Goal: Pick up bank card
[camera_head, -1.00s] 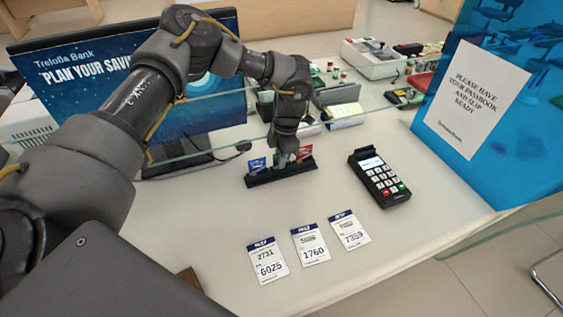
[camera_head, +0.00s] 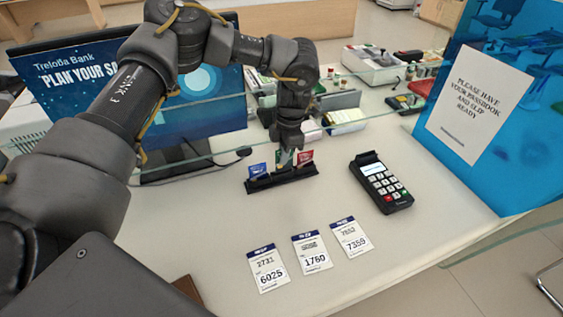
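A black card holder (camera_head: 283,181) stands on the counter in the middle. A blue card (camera_head: 257,170) stands in its left part and a red card (camera_head: 305,157) in its right part. A greenish card (camera_head: 284,158) shows between them, directly under my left gripper (camera_head: 288,149). The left gripper points down over the middle of the holder, its fingertips at the greenish card. The fingers are small and dark here, so I cannot tell whether they are closed on it. My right gripper is not in view.
A black card terminal (camera_head: 380,183) lies right of the holder. Three paper slips (camera_head: 268,268) lie in front. A glass edge (camera_head: 205,160) runs behind the holder. A blue sign panel (camera_head: 480,105) stands at right, a monitor (camera_head: 50,80) at back left.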

